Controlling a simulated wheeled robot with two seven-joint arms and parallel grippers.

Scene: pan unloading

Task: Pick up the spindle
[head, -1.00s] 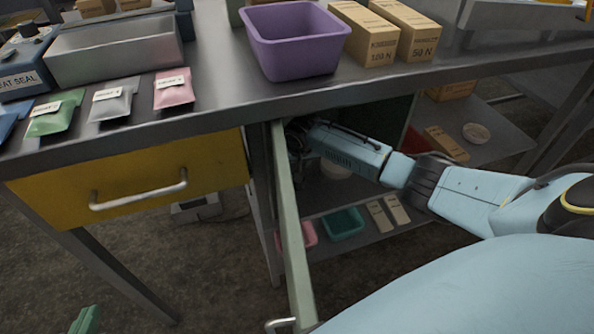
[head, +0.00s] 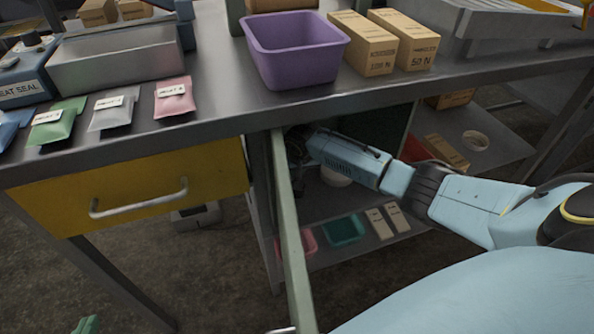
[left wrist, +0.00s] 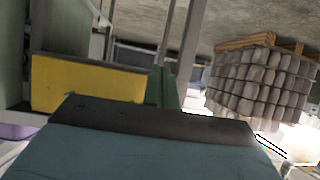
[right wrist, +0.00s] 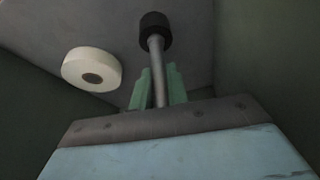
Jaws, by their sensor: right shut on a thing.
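The spindle (right wrist: 155,62) is a grey metal rod with a black round end, seen in the right wrist view. My right gripper (right wrist: 157,78) is shut on the rod, with one green finger on each side. In the head view my right arm reaches into the open cabinet under the bench, and its fingers and the spindle are hidden there. My left gripper (head: 86,325) shows only as green fingertips at the bottom left. Its fingers lie close together in the left wrist view (left wrist: 163,88), with nothing seen between them.
A white roll (right wrist: 91,69) lies beside the spindle. The open cabinet door (head: 290,230) stands left of my right arm. The bench (head: 215,105) above carries a purple bin (head: 293,50) and boxes. A yellow drawer (head: 130,185) is shut. Trays sit on a low shelf.

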